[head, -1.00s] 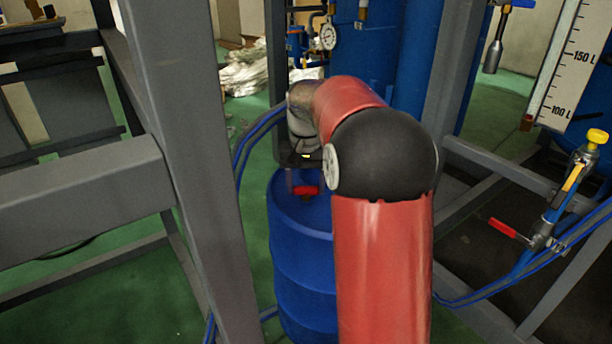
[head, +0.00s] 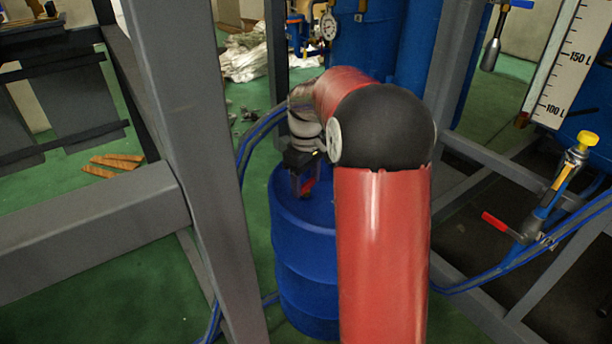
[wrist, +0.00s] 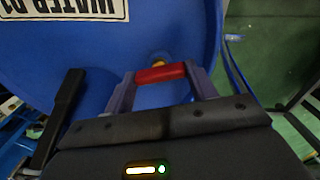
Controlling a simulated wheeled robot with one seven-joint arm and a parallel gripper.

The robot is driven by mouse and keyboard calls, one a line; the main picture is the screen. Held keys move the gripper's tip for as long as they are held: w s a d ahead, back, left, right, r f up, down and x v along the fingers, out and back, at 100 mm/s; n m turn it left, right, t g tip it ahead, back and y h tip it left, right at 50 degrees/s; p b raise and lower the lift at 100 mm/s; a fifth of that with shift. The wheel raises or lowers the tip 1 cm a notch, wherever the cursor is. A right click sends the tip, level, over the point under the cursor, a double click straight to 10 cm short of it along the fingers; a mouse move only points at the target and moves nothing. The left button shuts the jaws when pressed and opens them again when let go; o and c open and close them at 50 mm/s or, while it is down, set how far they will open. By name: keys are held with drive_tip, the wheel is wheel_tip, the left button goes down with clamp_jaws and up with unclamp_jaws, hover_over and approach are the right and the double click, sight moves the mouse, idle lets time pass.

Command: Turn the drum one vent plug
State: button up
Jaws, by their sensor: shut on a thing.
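The blue drum (head: 301,262) stands upright on the floor behind my red arm. In the wrist view its blue top (wrist: 205,30) fills the upper middle, with a white label (wrist: 65,8) reading upside down "WATER D", then a cut-off character. The vent plug has a red crossbar handle (wrist: 160,73) and a small yellow part behind it. My gripper (wrist: 161,76) has one finger at each end of the red handle, shut on it. In the head view my gripper (head: 305,186) points down at the drum top, and only a little red shows between the fingers.
A grey steel post (head: 190,150) and beam stand left of the drum. Blue hoses (head: 256,135) run close by the drum's left side. At right are a red-handled valve (head: 497,222) and a white litre scale (head: 565,70). Green floor shows around.

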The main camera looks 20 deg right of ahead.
sight(306, 183)
drive_tip(key=shift+n+p, duration=0.35)
drive_tip(key=shift+n, duration=0.85)
drive_tip(key=o, duration=1)
wheel_tip(306, 183, up, 7)
drive_tip(key=shift+f, duration=0.15)
drive_tip(key=shift+r, duration=0.55)
drive_tip(key=shift+s, duration=0.1)
